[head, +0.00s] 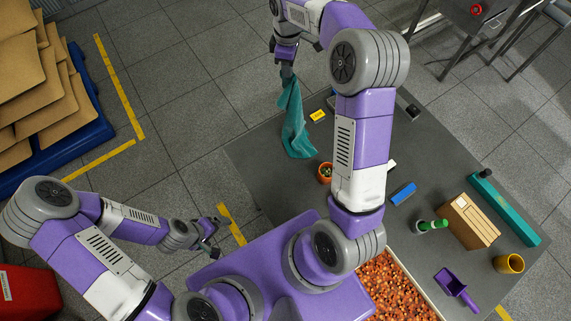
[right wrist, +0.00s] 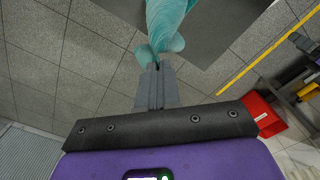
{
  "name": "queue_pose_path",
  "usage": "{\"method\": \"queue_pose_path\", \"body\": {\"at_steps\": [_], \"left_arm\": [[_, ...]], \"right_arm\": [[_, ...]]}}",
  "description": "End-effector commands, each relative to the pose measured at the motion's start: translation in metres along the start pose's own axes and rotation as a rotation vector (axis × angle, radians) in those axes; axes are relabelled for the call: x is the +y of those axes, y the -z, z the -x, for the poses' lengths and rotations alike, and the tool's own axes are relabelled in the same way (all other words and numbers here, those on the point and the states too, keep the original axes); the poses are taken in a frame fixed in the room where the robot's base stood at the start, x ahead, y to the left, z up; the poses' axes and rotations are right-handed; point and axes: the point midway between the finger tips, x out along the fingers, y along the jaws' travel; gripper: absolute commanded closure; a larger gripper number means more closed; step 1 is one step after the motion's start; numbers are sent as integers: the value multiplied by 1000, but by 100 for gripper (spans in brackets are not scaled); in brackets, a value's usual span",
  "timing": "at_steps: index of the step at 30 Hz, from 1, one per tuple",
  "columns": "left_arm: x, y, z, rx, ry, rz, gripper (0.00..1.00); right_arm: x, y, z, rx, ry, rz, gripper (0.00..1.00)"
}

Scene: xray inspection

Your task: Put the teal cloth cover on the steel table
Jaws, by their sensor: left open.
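The teal cloth cover (head: 294,122) hangs down from my right gripper (head: 287,72) near the far left edge of the steel table (head: 262,150). In the right wrist view the teal cloth (right wrist: 165,25) is pinched at the tips of the closed fingers (right wrist: 157,68). The cloth's lower end overlaps the table's left part in the head view; I cannot tell whether it touches the top. My left gripper (head: 215,226) is open and empty, low at the left, apart from the table.
On the table are a yellow box (head: 317,115), a small orange pot (head: 325,172), a blue block (head: 403,194), a green bottle (head: 432,225), a cardboard box (head: 470,221), a long teal case (head: 505,208), a yellow mug (head: 509,263) and a purple scoop (head: 455,287). The table's left part is mostly bare.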

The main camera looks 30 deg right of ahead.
Motion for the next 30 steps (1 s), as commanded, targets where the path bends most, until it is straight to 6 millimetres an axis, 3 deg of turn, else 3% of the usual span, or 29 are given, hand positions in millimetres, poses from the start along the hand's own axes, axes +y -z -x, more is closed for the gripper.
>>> {"method": "queue_pose_path", "body": {"at_steps": [9, 23, 30], "left_arm": [[0, 0, 0, 0, 0, 0, 0], [0, 0, 0, 0, 0, 0, 0], [0, 0, 0, 0, 0, 0, 0]], "right_arm": [[28, 5, 1, -1, 1, 139, 100], [-16, -3, -59, -1, 2, 136, 100], [-55, -10, -65, 0, 1, 137, 100]]}}
